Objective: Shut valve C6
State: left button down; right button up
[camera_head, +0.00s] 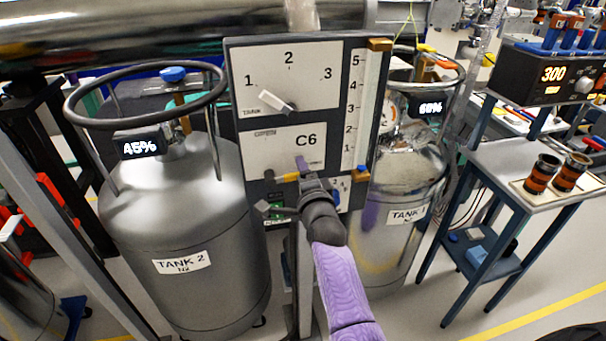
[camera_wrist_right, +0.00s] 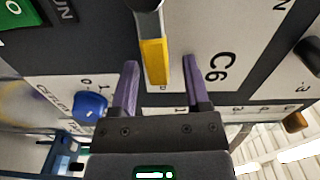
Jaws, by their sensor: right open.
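The C6 valve panel (camera_head: 310,158) is the lower white plate on a grey board between two tanks. Its lever lies level, with a grey pivot end at left and a yellow grip (camera_head: 290,177) pointing right. In the right wrist view the yellow grip (camera_wrist_right: 154,60) shows between the purple fingers of my right gripper (camera_wrist_right: 160,66), with a gap on each side. My right gripper (camera_head: 304,172) is open at the panel and hides part of the lever's right end in the head view. My left gripper is not in view.
A selector knob (camera_head: 277,102) sits above C6. A blue knob (camera_wrist_right: 90,105) and a green switch (camera_wrist_right: 18,14) are close by. Tank 2 (camera_head: 190,230) stands at left, tank 1 (camera_head: 390,245) at right. A blue-framed cart (camera_head: 510,165) stands farther right.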

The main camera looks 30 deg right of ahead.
jog(key=p+v, duration=0.6)
jog(key=v, duration=0.4)
